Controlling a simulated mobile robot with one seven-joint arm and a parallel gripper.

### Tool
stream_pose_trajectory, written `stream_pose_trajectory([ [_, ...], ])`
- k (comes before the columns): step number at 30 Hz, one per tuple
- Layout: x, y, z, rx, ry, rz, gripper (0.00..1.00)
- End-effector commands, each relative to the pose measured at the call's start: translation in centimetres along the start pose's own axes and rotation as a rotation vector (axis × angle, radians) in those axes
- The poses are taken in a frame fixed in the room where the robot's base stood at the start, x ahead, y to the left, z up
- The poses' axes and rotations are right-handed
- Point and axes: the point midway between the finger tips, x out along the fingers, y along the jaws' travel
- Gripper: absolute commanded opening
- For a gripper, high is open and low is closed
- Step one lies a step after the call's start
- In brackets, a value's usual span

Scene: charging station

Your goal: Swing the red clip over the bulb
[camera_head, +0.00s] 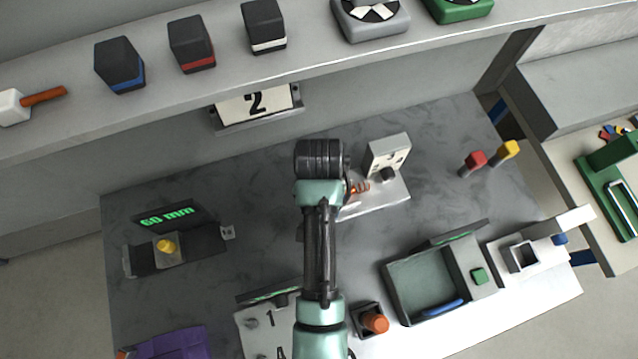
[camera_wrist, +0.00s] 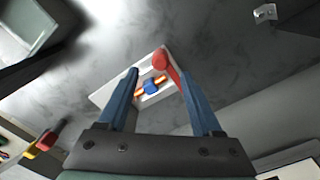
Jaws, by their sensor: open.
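In the wrist view, a small white base (camera_wrist: 112,88) lies below my gripper. On it is the bulb (camera_wrist: 152,86), a blue body with orange-yellow ends. The red clip (camera_wrist: 172,69), an arm with a round knob, stands beside the bulb and is not across it. Its lower part runs close to my right finger, and I cannot tell whether they touch. My gripper (camera_wrist: 158,75) is open, its blue fingers on either side of the bulb and clip. In the head view my arm hides the gripper and much of the white station (camera_head: 390,193); some orange-red shows beside the wrist.
An upright white panel (camera_head: 389,153) stands at the station's back. A green tray (camera_head: 418,283) is to the right front, and a red-topped peg (camera_head: 474,160) and yellow-topped peg (camera_head: 508,150) stand at the right back. A 60 mm display (camera_head: 167,216) is on the left.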

Motion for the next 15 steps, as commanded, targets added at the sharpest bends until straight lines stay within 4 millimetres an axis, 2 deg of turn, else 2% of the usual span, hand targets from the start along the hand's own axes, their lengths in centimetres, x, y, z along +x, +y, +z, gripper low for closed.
stream_pose_trajectory([
  [6,4.6,0.0,0.0,0.0,-0.002,0.001,0.67],
  [9,6.2,0.0,0.0,-0.001,-0.001,0.001,0.67],
  [15,8.0,0.0,-0.1,-0.001,0.003,-0.001,0.67],
])
